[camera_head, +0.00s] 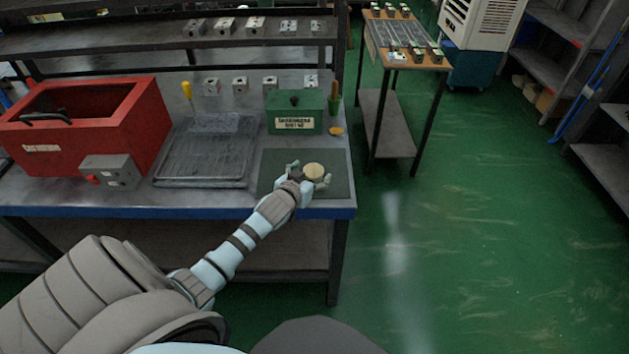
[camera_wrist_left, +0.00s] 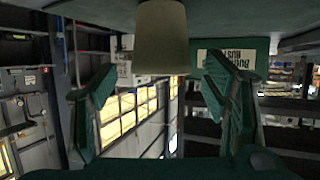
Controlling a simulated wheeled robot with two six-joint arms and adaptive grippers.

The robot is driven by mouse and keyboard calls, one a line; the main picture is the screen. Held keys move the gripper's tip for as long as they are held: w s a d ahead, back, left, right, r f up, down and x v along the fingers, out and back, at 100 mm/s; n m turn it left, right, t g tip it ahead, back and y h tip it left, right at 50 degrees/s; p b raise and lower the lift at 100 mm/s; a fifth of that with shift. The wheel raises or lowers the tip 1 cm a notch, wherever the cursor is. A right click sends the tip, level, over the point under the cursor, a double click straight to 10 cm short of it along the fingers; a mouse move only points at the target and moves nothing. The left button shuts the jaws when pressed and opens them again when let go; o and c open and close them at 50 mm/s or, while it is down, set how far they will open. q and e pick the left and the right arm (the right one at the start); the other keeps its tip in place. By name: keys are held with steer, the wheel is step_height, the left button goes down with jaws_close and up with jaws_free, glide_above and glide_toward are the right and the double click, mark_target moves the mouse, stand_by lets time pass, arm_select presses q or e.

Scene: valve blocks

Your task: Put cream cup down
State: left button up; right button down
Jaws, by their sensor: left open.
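The cream cup (camera_head: 314,171) is at the dark green mat (camera_head: 338,187) near the right end of the workbench. My left gripper (camera_head: 308,175) is open around it, one finger to each side. In the left wrist view, which looks upside down, the cup (camera_wrist_left: 161,38) hangs from the top between the spread fingers of the left gripper (camera_wrist_left: 155,88). A gap shows on each side of the cup there. The cup looks upright, its base against the surface. My right gripper is not in view.
A green box (camera_head: 295,122) with a label stands behind the mat. A black tray (camera_head: 204,165) and a red box (camera_head: 85,122) are to the left. A yellow round thing (camera_head: 336,131) and a small green holder (camera_head: 334,107) are near the bench's right edge.

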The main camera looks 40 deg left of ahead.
mark_target(317, 169)
arm_select(q)
steer(key=x, duration=0.3)
steer(key=shift+f+b, duration=0.2)
steer(key=shift+b, duration=0.1)
steer(key=shift+r, duration=0.1)
steer(key=c, duration=1.3)
